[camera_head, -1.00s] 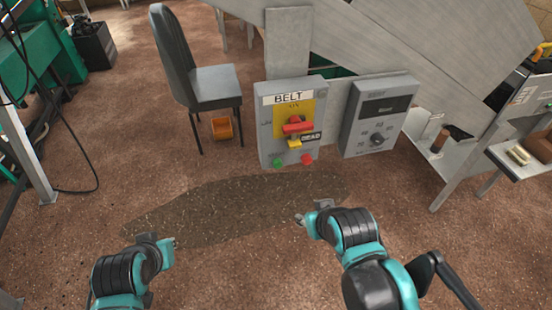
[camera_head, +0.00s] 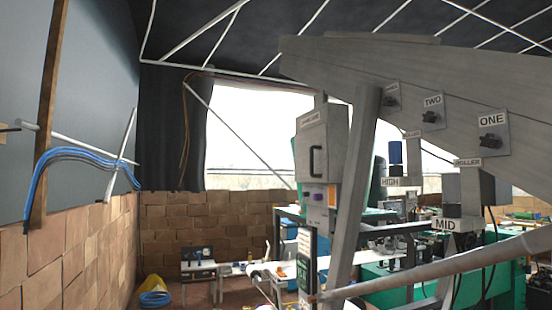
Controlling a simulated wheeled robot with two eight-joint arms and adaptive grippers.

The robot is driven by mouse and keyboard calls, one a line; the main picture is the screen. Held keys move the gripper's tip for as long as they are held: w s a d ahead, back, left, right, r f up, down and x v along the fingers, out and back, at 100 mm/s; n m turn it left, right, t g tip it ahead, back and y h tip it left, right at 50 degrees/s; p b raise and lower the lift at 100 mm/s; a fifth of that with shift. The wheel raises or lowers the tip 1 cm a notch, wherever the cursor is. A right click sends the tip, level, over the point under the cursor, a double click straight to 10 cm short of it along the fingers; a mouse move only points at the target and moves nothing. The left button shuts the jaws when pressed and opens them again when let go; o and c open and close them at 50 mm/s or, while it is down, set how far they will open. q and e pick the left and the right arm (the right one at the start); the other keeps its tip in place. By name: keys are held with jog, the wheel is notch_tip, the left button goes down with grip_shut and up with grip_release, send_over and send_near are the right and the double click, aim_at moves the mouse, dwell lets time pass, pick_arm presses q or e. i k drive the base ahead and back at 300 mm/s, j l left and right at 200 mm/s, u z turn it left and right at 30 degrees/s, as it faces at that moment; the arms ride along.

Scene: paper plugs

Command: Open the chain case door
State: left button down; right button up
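A tall grey box (camera_head: 322,145), which looks like the chain case, is mounted on the machine right of the middle. Its front door looks shut. A black handle (camera_head: 317,161) sits on the door, and a small label above it is too small to read. A purple button and an orange-yellow part (camera_head: 331,196) show at its lower end. Neither of my grippers is in view.
A slanted grey post (camera_head: 354,185) stands right beside the box. Grey machine panels with knobs labelled TWO (camera_head: 432,116) and ONE (camera_head: 492,131) extend right. A brick wall (camera_head: 70,250) runs along the left. Small tables (camera_head: 198,265) stand at the back.

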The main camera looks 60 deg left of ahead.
aim_at(304, 156)
jog(key=u, duration=1.85)
